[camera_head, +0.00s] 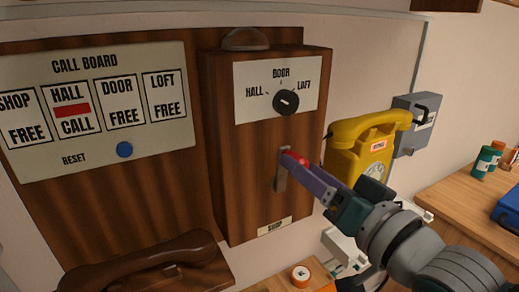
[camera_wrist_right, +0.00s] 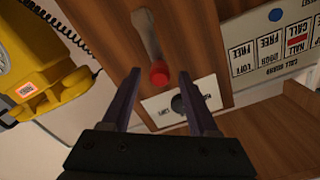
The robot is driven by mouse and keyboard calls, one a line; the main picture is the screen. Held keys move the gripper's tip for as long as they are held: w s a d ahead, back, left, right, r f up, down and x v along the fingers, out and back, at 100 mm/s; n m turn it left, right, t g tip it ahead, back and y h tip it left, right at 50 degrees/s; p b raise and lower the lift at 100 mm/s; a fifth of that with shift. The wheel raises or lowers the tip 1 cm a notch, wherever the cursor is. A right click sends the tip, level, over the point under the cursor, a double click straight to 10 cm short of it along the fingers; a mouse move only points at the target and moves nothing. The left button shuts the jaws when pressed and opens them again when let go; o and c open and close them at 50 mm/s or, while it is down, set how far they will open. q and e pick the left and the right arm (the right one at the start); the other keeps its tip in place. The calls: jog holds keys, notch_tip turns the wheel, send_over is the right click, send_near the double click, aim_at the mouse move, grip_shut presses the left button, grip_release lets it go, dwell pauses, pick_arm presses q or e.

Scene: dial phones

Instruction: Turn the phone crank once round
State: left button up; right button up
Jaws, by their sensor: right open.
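The phone crank (camera_head: 280,182) is a grey bar on the front of a wooden wall phone box (camera_head: 230,165). The bar stands roughly upright, with a red knob (camera_head: 292,157) at its upper end, towards the dial. My right gripper (camera_head: 297,162) is at the knob and partly hides it. In the right wrist view the crank bar (camera_wrist_right: 146,35) and red knob (camera_wrist_right: 159,74) show upside down. The knob lies between the tips of my open right gripper (camera_wrist_right: 160,76), with gaps visible on both sides. My left gripper is not in view.
A HALL/DOOR/LOFT dial (camera_head: 286,102) sits above the crank. A yellow phone (camera_head: 362,140) is close on the right. A brown handset (camera_head: 140,262) is below left.

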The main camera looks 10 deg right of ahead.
jog(key=p+v, duration=0.2)
jog(key=v, duration=0.2)
jog(key=shift+s+d, duration=0.1)
jog(key=shift+s, duration=0.15)
